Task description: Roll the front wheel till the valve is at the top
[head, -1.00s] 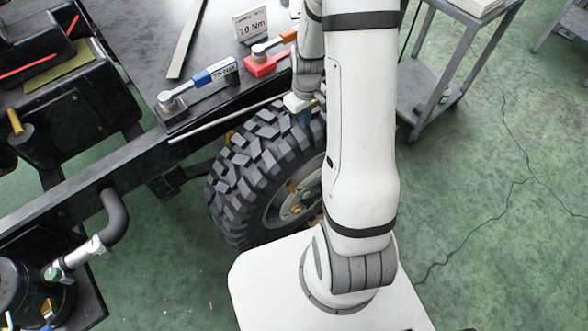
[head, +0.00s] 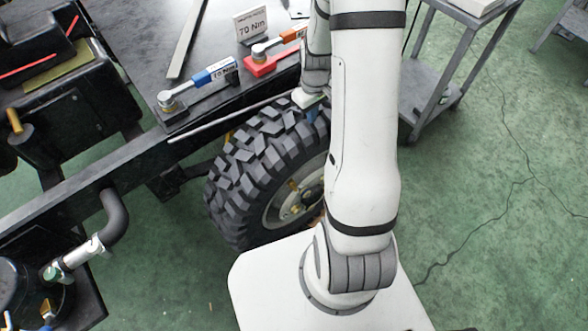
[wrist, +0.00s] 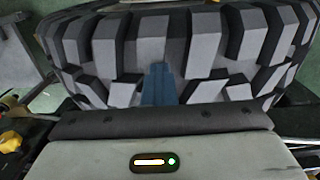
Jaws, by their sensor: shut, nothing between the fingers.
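The front wheel (head: 243,178) stands upright beside the black chassis frame, with a chunky dark tyre and a pale rim (head: 283,208). My arm hides its right part. A small brass-coloured piece (head: 293,185) shows on the rim; I cannot tell whether it is the valve. My gripper (head: 311,114) is at the top of the tyre, mostly behind my arm. In the wrist view, its blue fingers (wrist: 158,86) are together and empty, pointing at the tread blocks (wrist: 160,40). They look close to or touching the tread; I cannot tell which.
A blue-handled torque wrench (head: 205,78) and an orange-handled one on a red holder (head: 268,64) lie on the dark bench behind the wheel, with a 70 Nm sign (head: 250,26). A grey cart (head: 440,85) stands at right. The green floor there is open.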

